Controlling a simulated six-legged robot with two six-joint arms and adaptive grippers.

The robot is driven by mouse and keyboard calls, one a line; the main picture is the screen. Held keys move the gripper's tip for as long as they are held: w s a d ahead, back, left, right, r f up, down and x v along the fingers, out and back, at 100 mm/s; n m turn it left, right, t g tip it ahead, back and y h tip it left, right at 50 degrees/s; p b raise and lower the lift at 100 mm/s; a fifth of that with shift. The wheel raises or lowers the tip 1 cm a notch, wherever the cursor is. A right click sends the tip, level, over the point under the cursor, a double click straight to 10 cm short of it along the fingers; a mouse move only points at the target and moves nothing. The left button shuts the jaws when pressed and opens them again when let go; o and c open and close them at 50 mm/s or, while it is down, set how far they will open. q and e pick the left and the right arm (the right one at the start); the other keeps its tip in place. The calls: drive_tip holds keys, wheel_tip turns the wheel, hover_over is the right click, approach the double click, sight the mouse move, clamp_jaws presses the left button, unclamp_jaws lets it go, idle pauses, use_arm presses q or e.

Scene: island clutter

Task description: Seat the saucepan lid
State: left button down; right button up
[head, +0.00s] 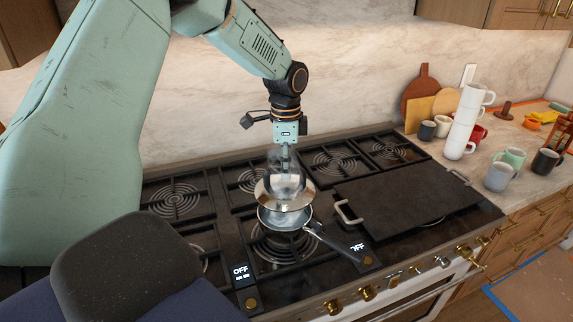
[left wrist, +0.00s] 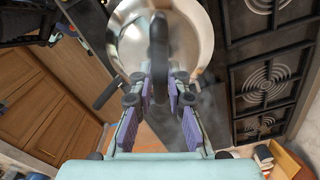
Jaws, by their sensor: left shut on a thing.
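A shiny round saucepan lid (head: 283,198) shows in the head view just above the steel saucepan (head: 285,218) on a front burner. The lid overlaps the pan's far rim in the picture, and a sliver of the pan's inside shows below it. The pan's dark handle (head: 334,242) points to the lower right. My left gripper (head: 286,160) points down over the lid. In the left wrist view my left gripper (left wrist: 160,85) is shut on the lid's dark upright handle (left wrist: 158,45), with shiny round metal behind it. My right gripper is in neither view.
A dark griddle plate (head: 405,202) with metal handles covers the burners to the right. Burner grates (head: 178,198) lie bare at the left and back. Stacked white cups (head: 465,120) and several mugs stand on the right counter. Brass knobs (head: 367,292) line the stove front.

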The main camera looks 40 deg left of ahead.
sight(284, 184)
use_arm(q)
drive_tip(key=shift+d+f, duration=0.2)
drive_tip(key=shift+f, duration=0.15)
drive_tip(key=shift+s+a+f+b, duration=0.1)
drive_tip(key=shift+a+f+b, duration=0.2)
drive_tip(key=shift+f, duration=0.3)
drive_tip(key=shift+a+f+b, duration=0.15)
drive_tip(key=shift+f+b, duration=0.15)
drive_tip(key=shift+f, duration=0.3)
drive_tip(key=shift+w+d+f, duration=0.2)
drive_tip(key=shift+d+f, duration=0.15)
drive_tip(key=shift+f, duration=0.4)
drive_tip(key=shift+s+a+f, duration=0.2)
drive_tip(key=shift+a+f, duration=0.15)
drive_tip(key=shift+f, duration=0.2)
drive_tip(key=shift+w+d, duration=0.15)
drive_tip(key=shift+d, duration=0.05)
drive_tip(key=shift+a, duration=0.1)
drive_tip(key=shift+a, duration=0.1)
drive_tip(key=shift+r+p, duration=0.25)
drive_tip(key=shift+p, duration=0.05)
